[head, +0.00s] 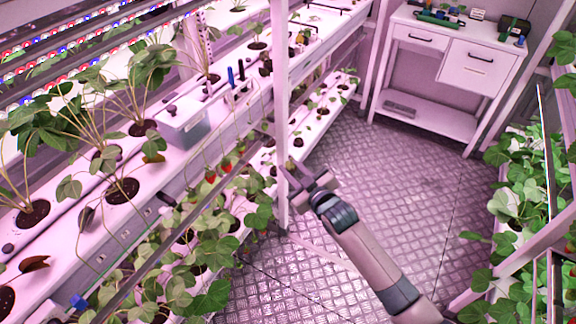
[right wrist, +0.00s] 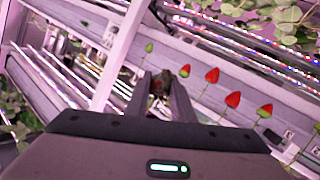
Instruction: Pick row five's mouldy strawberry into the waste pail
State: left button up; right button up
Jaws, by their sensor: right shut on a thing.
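My right gripper (head: 305,182) is beside a pale upright post of the left rack, above the aisle floor. In the right wrist view its two fingers (right wrist: 160,92) are closed on a dark, brownish-red strawberry (right wrist: 159,82); the fingers partly hide it, and it is not clear in the head view. Several red strawberries (right wrist: 212,75) hang on thin stems just to the right of the fingers; they also hang from the rack edge in the head view (head: 210,175). I cannot identify the waste pail for certain. My left gripper is not in view.
A translucent tub (head: 183,125) stands on the left rack's upper tier (head: 62,226) among leafy plants. A white cabinet (head: 480,67) with tools on top stands at the back. More plants (head: 525,190) line the right. The metal floor (head: 425,190) between is clear.

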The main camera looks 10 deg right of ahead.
dwell(0.3)
jog(key=shift+s+r, duration=0.2)
jog(key=shift+r, duration=0.05)
jog(key=s+d+r+m+t+h+b, duration=0.1)
jog(key=s+d+r+m+h+b, duration=0.3)
jog(key=s+d+r, duration=0.6)
jog(key=s+d+h+b, duration=0.2)
jog(key=s+b, duration=0.1)
jog(key=shift+s+d+m, duration=0.3)
jog(key=shift+d, duration=0.1)
